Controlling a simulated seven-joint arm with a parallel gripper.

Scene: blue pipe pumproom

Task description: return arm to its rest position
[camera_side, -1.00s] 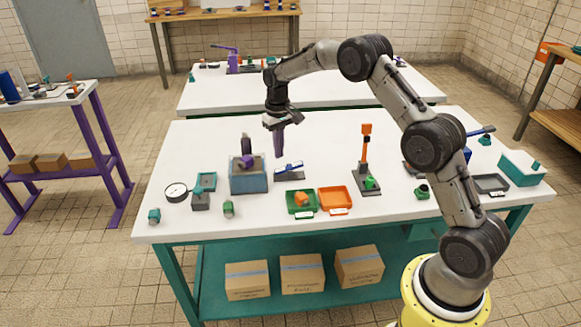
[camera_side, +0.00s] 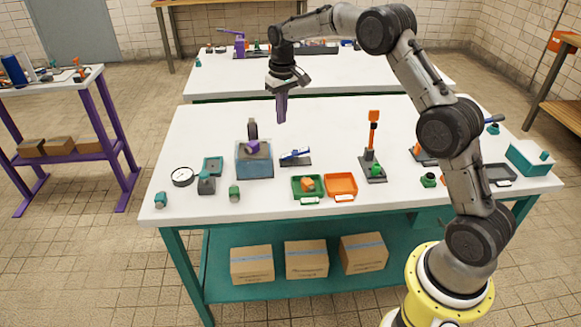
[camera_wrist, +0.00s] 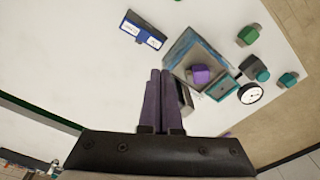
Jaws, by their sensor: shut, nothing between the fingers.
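My gripper (camera_side: 282,108) hangs above the white table (camera_side: 325,125), pointing down, with its purple fingers together and nothing held. In the wrist view the closed fingers (camera_wrist: 160,100) reach up from the bottom over the white table top. A blue-grey box (camera_side: 254,163) with a purple piece (camera_side: 252,147) on or in it stands below and left of the gripper, apart from it. The same box (camera_wrist: 184,47) and purple piece (camera_wrist: 201,75) show in the wrist view, right of the fingers.
A blue-and-white item on a dark base (camera_side: 295,157), a green tray (camera_side: 298,190), an orange tray (camera_side: 341,185), an upright orange-topped stand (camera_side: 374,143) and a round gauge (camera_side: 182,176) stand on the table. The back middle of the table top is clear.

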